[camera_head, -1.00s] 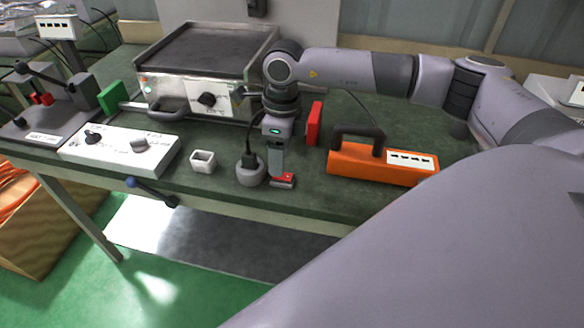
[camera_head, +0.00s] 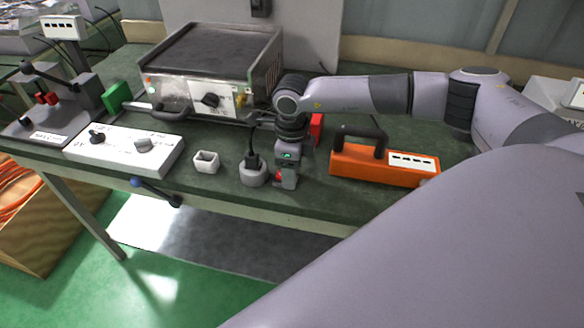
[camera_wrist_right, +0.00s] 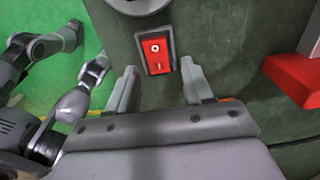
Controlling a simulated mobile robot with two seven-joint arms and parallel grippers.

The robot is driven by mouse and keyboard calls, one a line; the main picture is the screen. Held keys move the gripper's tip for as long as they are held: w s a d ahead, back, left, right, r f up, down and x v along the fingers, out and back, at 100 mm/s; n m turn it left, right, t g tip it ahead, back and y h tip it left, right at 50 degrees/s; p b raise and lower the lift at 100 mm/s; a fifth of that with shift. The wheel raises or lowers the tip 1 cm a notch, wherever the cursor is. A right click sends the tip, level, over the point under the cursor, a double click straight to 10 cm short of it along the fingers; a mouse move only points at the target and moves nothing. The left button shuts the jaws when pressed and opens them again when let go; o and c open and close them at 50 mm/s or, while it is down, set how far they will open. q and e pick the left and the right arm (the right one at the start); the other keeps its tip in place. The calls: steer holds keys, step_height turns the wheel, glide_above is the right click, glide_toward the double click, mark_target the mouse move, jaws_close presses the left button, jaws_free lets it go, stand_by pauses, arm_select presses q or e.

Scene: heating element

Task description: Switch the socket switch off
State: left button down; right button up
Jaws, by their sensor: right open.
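The red socket switch (camera_wrist_right: 156,50) sits in a dark frame on the bench in the right wrist view, with a small white mark on it. It shows only as a red sliver (camera_head: 279,175) in the head view, mostly hidden by the gripper. The round grey socket (camera_head: 253,174) with a black plug in it is just left of the switch. My right gripper (camera_head: 286,182) points down over the switch. In the wrist view its two fingers (camera_wrist_right: 158,72) are apart, one to each side of the switch's near end. Contact cannot be told. My left gripper is not in view.
A white square cup (camera_head: 206,162) and a white control box (camera_head: 125,150) stand left of the socket. An orange case with a black handle (camera_head: 375,164) stands to the right. A red block (camera_head: 317,128) and the hot plate (camera_head: 212,62) are behind the gripper.

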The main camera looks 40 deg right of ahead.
jaws_close()
steer(key=shift+w+a+g+h, duration=0.25)
steer(key=shift+g+h, duration=0.25)
steer(key=shift+g, duration=0.1)
steer(key=shift+w+r+g+h, duration=0.1)
steer(key=shift+r+g+h, duration=0.05)
steer(key=shift+g+h, duration=0.35)
jaws_free()
steer(key=b+v, duration=0.1)
steer(key=v, duration=0.6)
steer(key=shift+r, duration=0.1)
